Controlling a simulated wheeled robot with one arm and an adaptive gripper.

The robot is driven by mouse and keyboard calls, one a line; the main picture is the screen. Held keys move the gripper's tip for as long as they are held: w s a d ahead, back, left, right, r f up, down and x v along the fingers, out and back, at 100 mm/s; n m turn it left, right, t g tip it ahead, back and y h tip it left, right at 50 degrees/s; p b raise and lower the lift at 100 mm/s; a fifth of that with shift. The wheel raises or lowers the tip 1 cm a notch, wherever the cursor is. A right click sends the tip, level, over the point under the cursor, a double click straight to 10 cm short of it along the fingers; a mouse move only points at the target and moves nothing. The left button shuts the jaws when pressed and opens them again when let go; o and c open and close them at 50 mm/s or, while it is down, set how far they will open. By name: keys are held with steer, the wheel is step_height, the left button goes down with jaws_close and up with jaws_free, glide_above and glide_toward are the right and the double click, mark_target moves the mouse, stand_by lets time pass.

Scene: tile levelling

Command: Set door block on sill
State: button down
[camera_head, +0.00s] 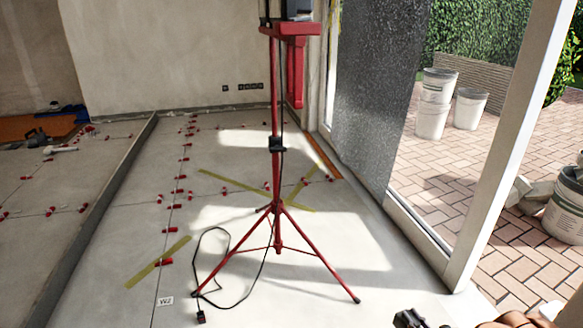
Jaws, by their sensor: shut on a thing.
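The door opening on the right has a pale sill (420,229) running along its foot, between the grey textured panel and the white post. I cannot make out a door block on the sill. A small dark jointed part (408,318) shows at the bottom edge, right of centre, cut off by the frame. A brownish rounded shape (520,320) sits to its right, also cut off; I cannot tell what it is. My gripper's jaws and whatever is between them do not show.
A red tripod (275,175) stands mid-floor with legs spread and a black cable (225,270) beside it. Red tile clips (180,177) and yellow strips (158,262) mark the floor. A low ridge (95,215) runs left. Buckets (434,103) stand outside on paving.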

steer(key=w+a+r+n+g+y, duration=0.1)
steer(key=w+a+r+n+y, duration=0.3)
steer(key=r, duration=0.7)
steer(key=a+r+n+g+y+p, duration=0.1)
steer(key=a+r+g+y, duration=0.1)
steer(key=a+r, duration=0.6)
steer(key=a+r+n+g+y+p, duration=0.1)
steer(key=a+r+g, duration=0.15)
steer(key=r, duration=0.85)
steer(key=a+r+n+g+y+p, duration=0.1)
steer(key=a+r+y, duration=0.1)
steer(key=a+r, duration=0.6)
step_height(320, 180, up, 31)
steer(key=w+d+p, duration=0.1)
steer(key=d+p, duration=0.1)
steer(key=p, duration=3.5)
steer(key=shift+p, duration=0.35)
steer(key=shift+d+f, duration=0.1)
